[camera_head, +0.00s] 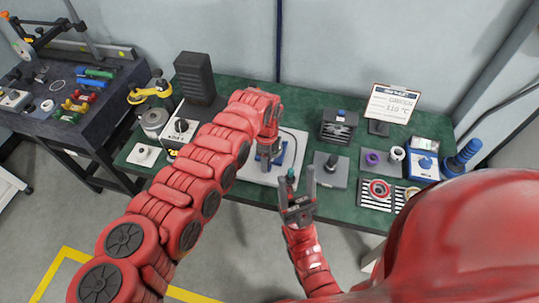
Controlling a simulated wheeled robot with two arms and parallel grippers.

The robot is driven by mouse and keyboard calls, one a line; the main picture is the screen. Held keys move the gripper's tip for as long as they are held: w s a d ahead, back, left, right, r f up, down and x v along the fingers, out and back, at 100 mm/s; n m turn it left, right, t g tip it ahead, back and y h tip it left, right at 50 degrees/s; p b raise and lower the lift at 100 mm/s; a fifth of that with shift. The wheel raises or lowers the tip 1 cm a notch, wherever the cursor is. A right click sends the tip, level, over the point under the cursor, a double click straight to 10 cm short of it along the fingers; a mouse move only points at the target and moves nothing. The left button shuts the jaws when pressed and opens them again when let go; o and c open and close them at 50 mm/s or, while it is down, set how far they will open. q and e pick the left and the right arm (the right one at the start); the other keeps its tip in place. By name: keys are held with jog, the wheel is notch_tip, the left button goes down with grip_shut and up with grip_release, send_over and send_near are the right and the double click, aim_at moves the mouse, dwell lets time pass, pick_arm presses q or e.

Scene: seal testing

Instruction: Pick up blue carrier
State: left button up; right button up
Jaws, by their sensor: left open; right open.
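A blue piece (283,156), which looks like the blue carrier, lies on a pale plate (255,174) in the middle of the green table. My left arm reaches in from the left, and its gripper (268,158) points down right over the blue piece, hiding part of it. The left gripper is open; whether its fingers touch the piece cannot be told. My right gripper (297,183) is open and empty at the table's front edge, fingers pointing away from me, just right of the pale plate.
A grey pad (331,176) and a dark block (338,127) stand right of the plate. Further right are a blue-and-white device (423,165), a blue stacked cone (464,156) and a sign (391,103). A dark tower (196,78) stands at the back left.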

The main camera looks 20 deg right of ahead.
pick_arm(q)
jog(key=shift+c, duration=0.3)
grip_shut()
jog(key=shift+r, duration=0.15)
jog(key=shift+w+r, duration=0.1)
jog(key=shift+r, duration=0.15)
notch_tip(320, 180, up, 17)
jog(key=b, duration=0.4)
jog(key=shift+r, duration=0.15)
